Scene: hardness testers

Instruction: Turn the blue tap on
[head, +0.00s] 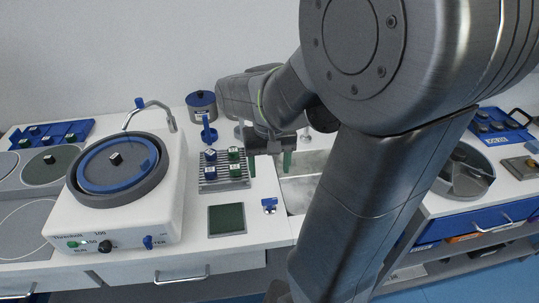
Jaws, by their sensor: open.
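Several blue parts could be the blue tap, and I cannot tell which one is meant. A curved metal spout (152,106) with a small blue knob (140,102) stands behind the polishing machine. An upright blue fitting (208,130) stands at the back of the counter, left of my arm. A small blue fitting (269,206) sits at the sink's front left. My gripper (270,163) hangs, fingers down, by the left edge of the sink (300,191). Its two green-tipped fingers are apart with nothing seen between them. My arm hides the sink's right part.
A white polishing machine (115,228) with a blue-rimmed disc stands at left. A rack (223,184) with blue and green cubes lies just left of my gripper. A dark green pad (227,219) is in front of it. A dark blue canister (201,105) stands at the back.

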